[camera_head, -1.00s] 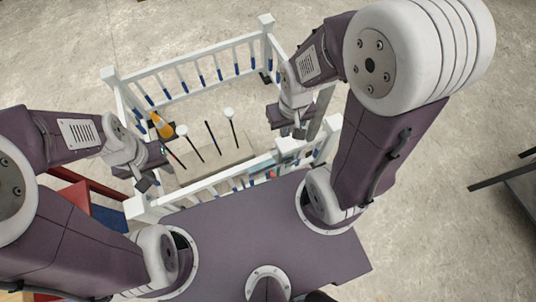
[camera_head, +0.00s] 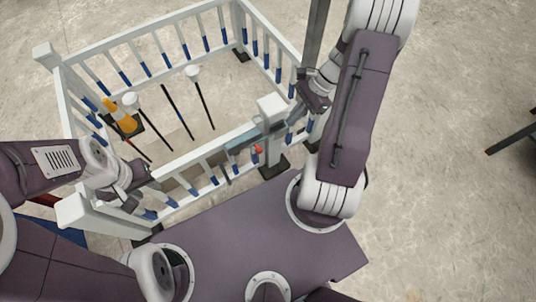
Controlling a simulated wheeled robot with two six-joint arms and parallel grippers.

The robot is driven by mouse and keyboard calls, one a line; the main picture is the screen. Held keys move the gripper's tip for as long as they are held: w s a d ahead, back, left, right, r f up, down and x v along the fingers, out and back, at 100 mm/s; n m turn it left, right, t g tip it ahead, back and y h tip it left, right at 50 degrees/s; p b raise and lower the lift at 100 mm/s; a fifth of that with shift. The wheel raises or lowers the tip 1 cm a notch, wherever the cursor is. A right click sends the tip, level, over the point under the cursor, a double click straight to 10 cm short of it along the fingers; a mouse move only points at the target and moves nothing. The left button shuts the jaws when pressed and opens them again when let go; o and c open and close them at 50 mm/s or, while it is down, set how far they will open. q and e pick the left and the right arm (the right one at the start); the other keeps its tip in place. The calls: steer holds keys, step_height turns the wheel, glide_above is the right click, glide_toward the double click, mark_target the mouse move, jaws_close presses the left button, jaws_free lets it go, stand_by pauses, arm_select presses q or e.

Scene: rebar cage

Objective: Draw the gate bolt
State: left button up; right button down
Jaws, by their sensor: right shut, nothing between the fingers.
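The gate bolt looks like a grey-blue bar or plate (camera_head: 240,140) on the near rail of a white railed pen, with a small red knob (camera_head: 258,149) below its right end. A white post (camera_head: 270,112) stands at that end. My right gripper (camera_head: 298,112) is shut and empty, just right of the post; its fingertips are small and partly hidden. Whether it touches the railing I cannot tell. My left gripper (camera_head: 138,192) is at the near rail's left part, away from the bolt; its fingers are too unclear to tell open or shut.
Inside the pen are an orange cone (camera_head: 119,114) on a dark base and several thin rods, two with white round heads (camera_head: 193,71). White rails with blue lower bars surround them. A dark structure (camera_head: 512,139) stands far right; the floor before it is clear.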

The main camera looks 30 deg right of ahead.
arm_select(q)
steer(key=shift+f, duration=0.25)
arm_select(e)
steer(key=shift+d+f+m, duration=0.15)
steer(key=shift+f+m, duration=0.05)
steer(key=shift+m, duration=0.1)
